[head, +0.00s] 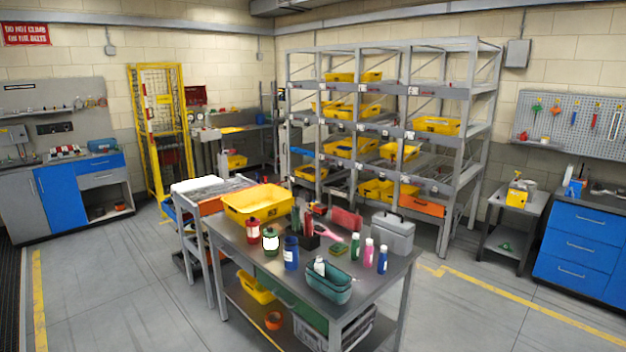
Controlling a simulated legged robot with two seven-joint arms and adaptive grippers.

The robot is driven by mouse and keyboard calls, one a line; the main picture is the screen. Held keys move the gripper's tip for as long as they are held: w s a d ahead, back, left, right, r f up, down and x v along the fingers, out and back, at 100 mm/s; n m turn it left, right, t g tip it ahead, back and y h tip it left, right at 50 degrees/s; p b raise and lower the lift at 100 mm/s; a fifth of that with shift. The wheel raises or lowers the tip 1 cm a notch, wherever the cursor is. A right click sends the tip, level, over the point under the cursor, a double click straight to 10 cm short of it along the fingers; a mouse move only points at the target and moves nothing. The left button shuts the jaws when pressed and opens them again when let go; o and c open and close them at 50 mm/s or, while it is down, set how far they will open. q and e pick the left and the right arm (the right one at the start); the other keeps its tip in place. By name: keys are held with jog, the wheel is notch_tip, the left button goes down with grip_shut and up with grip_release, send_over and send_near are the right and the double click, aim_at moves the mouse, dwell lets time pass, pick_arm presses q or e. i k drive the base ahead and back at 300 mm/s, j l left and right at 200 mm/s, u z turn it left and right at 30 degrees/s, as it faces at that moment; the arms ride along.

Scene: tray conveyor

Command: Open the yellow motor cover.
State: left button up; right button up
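I cannot single out the yellow motor cover for sure. A tall yellow mesh frame (160,130) stands upright against the back wall at the left. A small yellow box-like object (518,192) sits on a low grey side table (512,218) at the right. Neither shows a clear lid or handle at this size. Neither of my grippers shows in the head view.
A metal worktable (385,285) with a yellow bin (258,200), several bottles and a grey toolbox (392,233) stands front centre. Behind it is a grey rack (470,50) with yellow bins. Blue cabinets stand left (60,200) and right (580,250). Floor is clear at front left and right.

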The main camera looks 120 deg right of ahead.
aim_at(515, 198)
jog(key=z, duration=5.15)
jog(key=i+z, duration=0.15)
jog(key=i, duration=5.9)
